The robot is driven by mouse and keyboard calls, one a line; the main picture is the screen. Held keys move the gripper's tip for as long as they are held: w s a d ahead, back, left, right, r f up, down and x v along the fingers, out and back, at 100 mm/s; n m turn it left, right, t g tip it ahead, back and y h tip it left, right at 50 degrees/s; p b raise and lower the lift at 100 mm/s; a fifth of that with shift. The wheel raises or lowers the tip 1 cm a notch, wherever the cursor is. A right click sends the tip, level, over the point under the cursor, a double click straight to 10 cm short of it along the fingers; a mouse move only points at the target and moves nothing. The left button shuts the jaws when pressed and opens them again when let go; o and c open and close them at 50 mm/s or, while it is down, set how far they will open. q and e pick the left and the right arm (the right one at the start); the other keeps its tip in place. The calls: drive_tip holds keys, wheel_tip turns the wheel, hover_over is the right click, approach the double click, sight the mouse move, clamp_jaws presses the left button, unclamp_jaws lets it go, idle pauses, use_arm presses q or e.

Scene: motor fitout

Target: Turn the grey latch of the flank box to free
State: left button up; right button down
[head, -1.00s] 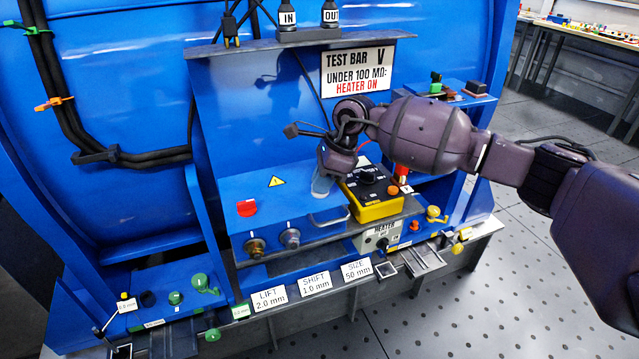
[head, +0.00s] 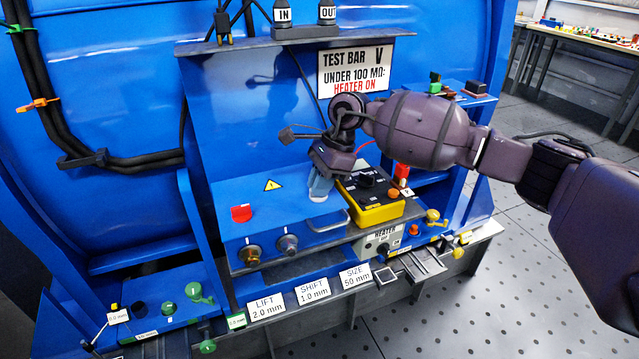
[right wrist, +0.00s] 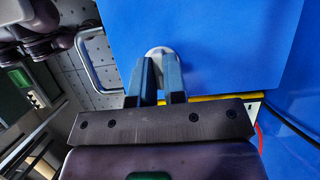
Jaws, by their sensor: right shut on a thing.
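The flank box is the blue box with a yellow warning triangle (head: 272,184) on its top. A red latch (head: 241,213) sits at its front left edge. My right gripper (head: 319,191) points down at the right part of the box top. In the right wrist view its two fingers are shut on the grey latch (right wrist: 160,50), whose rounded pale end shows at the fingertips against the blue top. In the head view the fingers hide the grey latch. My left gripper is not in view.
A yellow meter (head: 375,208) with a black top stands close to the right of my gripper. A grey bar handle (head: 328,222) is on the box front. Two round knobs (head: 288,245) are on the front left. The test bar sign (head: 355,72) stands behind.

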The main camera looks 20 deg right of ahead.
drive_tip(key=c, duration=1.2)
unclamp_jaws()
drive_tip(key=p+v, duration=0.1)
drive_tip(key=v, duration=0.9)
drive_tip(key=shift+d+r, duration=0.15)
drive_tip(key=shift+r, duration=0.25)
drive_tip(key=shift+s, duration=0.1)
